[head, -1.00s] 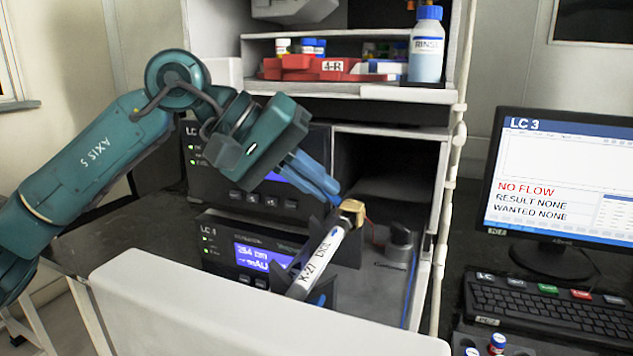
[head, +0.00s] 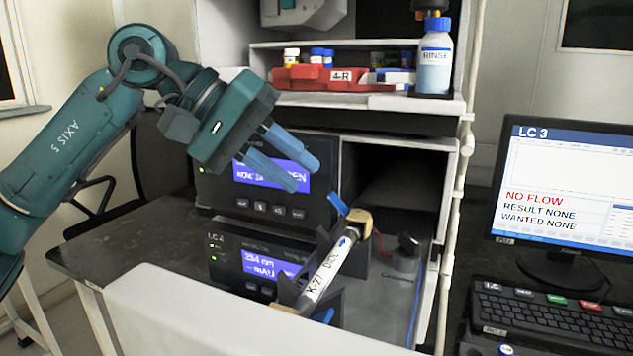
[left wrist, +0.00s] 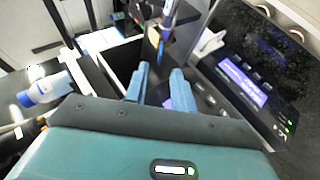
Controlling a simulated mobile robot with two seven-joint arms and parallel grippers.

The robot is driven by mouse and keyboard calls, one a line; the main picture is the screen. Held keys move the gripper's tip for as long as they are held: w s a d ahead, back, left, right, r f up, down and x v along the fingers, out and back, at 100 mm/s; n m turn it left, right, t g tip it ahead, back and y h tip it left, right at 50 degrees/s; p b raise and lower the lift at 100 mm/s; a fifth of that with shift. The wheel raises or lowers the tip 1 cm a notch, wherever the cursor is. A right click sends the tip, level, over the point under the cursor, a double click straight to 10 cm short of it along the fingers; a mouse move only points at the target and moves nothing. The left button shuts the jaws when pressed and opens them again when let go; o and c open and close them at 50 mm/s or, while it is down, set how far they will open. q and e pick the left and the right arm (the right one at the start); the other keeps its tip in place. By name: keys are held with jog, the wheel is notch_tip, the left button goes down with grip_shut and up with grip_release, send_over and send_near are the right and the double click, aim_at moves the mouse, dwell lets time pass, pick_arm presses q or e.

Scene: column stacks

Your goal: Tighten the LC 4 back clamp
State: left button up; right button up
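The column (head: 328,272), a white tube labelled K-27 with a brass-coloured end fitting (head: 357,221), lies tilted along the front of the LC 4 unit (head: 235,262). The back clamp (head: 355,262) is a dark bracket near the fitting, and a blue lever (head: 338,204) sticks up to the left beside it. A second dark bracket with a blue part (head: 325,315) is at the column's lower end. My left gripper (head: 303,178) is up and left of the blue lever, apart from it, with a gap between its blue fingers. The fingers also show empty in the left wrist view (left wrist: 161,76). My right gripper is not seen.
Another unit with a lit screen (head: 268,178) stands behind the left fingers. A shelf above holds a red tray (head: 305,79) and a rinse bottle (head: 435,62). A dark knob (head: 408,243) is right of the column. The monitor (head: 560,190) reads NO FLOW.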

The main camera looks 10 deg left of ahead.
pick_arm(q)
jog(key=v, duration=0.7)
jog(key=shift+a+p, duration=0.15)
jog(key=shift+p, duration=0.2)
jog(key=shift+r, duration=0.1)
